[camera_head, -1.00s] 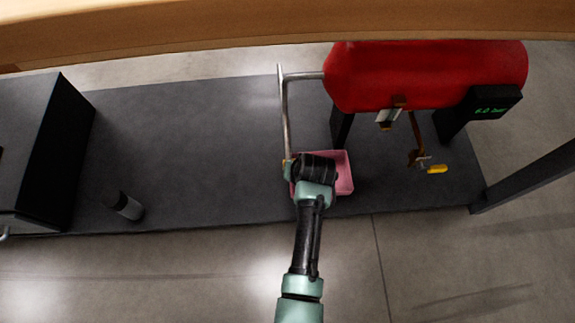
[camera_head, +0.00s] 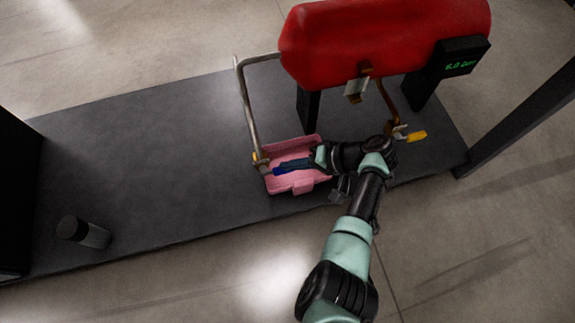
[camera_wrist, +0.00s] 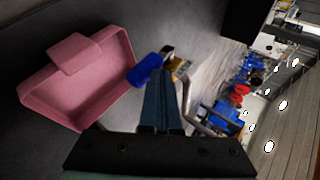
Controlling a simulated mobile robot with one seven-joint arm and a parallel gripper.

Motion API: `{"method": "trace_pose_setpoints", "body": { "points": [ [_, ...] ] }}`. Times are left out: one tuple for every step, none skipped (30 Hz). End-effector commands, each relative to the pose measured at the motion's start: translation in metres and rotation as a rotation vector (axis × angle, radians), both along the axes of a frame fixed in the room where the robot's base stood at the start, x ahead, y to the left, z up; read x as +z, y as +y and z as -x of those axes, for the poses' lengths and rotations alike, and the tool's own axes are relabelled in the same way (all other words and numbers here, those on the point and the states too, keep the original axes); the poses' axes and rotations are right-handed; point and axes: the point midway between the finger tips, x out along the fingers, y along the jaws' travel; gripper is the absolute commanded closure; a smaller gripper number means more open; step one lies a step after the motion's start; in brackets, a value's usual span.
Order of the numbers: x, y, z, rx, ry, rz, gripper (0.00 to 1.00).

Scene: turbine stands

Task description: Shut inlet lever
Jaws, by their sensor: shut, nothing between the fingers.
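A blue lever (camera_wrist: 147,69) sits at a brass valve (camera_wrist: 181,67) on the end of a bent metal pipe. In the head view the blue lever (camera_head: 278,171) shows beside the valve (camera_head: 261,163), over a pink tray. A second lever, yellow (camera_head: 416,136), is on the brown pipe at the right. No label shows which one is the inlet. My gripper (camera_head: 284,167) is shut and empty, its fingers pointing left at the blue lever. In the wrist view the fingertips (camera_wrist: 163,86) are just right of the lever; whether they touch it is unclear.
The pink tray (camera_head: 308,148) lies on the dark base plate (camera_head: 160,150) below the valve. A red tank (camera_head: 385,40) with a readout box (camera_head: 461,62) stands behind.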

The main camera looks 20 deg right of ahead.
Motion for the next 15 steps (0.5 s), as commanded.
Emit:
{"method": "trace_pose_setpoints", "body": {
  "points": [
    [-0.0039,-0.0017,-0.0001,-0.001,0.000,0.001,1.00],
    [-0.0045,-0.0023,-0.0001,-0.001,0.000,0.002,1.00],
    [-0.0053,-0.0029,-0.0002,-0.002,0.000,0.002,1.00],
    [-0.0058,-0.0033,-0.0003,-0.002,0.000,0.002,1.00],
    [-0.0063,-0.0036,-0.0003,-0.002,0.000,0.003,1.00],
    [-0.0070,-0.0041,-0.0004,-0.003,-0.001,0.003,1.00],
    [-0.0075,-0.0045,-0.0005,-0.003,0.000,0.004,1.00],
    [-0.0079,-0.0048,-0.0005,-0.003,0.001,0.004,1.00],
    [-0.0084,-0.0051,-0.0005,-0.004,0.000,0.005,1.00],
    [-0.0088,-0.0054,-0.0005,-0.004,0.001,0.006,1.00],
    [-0.0091,-0.0056,-0.0006,-0.005,0.001,0.007,1.00],
    [-0.0096,-0.0059,-0.0005,-0.005,0.001,0.008,1.00],
    [-0.0098,-0.0062,-0.0005,-0.006,0.000,0.008,1.00],
    [-0.0101,-0.0063,-0.0005,-0.006,0.001,0.009,1.00],
    [-0.0104,-0.0064,-0.0002,-0.005,0.002,0.010,1.00]
  ]
}}
